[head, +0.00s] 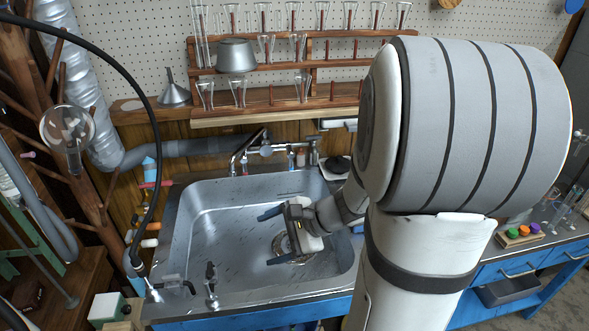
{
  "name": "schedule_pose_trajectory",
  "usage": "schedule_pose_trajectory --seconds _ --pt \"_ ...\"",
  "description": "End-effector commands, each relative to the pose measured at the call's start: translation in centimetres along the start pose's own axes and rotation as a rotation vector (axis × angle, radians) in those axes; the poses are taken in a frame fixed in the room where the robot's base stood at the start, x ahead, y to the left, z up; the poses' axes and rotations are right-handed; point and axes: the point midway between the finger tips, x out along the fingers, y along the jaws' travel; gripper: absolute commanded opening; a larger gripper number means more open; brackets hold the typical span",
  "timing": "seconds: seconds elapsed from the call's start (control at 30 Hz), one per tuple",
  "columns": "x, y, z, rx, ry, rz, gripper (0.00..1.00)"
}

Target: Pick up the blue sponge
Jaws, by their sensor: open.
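I cannot make out the blue sponge for certain in the head view. It may be hidden behind my arm or my gripper. My gripper (266,240) is over the metal sink basin (212,247), toward its right half. Its two dark fingers are spread wide and point left, with nothing seen between them. The round drain (291,246) shows just behind and below the fingers. I cannot tell how high the gripper is above the basin floor.
A faucet (240,150) stands at the sink's back edge. Small taps (211,285) are on the front left rim. Wooden shelves (290,118) with glassware hang behind. A black hose (150,110) arches at left. My arm hides much of the right counter.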

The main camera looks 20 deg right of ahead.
Motion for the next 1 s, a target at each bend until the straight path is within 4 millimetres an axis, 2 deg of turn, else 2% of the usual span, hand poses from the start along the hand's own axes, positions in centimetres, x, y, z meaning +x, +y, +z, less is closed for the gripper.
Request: schedule_pose_trajectory --seconds 0.03,0.13,0.23,0.3,0.4,0.5,0.67,1.0 --pt "0.2 -0.6 -3.0 0.149 -0.002 -0.103 0.78" --pt "-0.7 -2.1 -8.5 0.420 0.003 -0.324 0.78" --pt "-2.5 -2.5 -14.8 0.673 0.023 -0.550 0.78" --pt "-4.2 -2.0 -19.0 0.828 0.046 -0.699 0.78" --pt "-6.5 -0.5 -24.2 1.005 0.081 -0.882 0.78" --pt "-8.4 1.3 -27.7 1.128 0.112 -1.015 0.78" --pt "-9.8 2.8 -30.4 1.217 0.140 -1.120 0.78" --pt "-8.2 0.7 -33.1 1.225 0.143 -1.131 0.78"
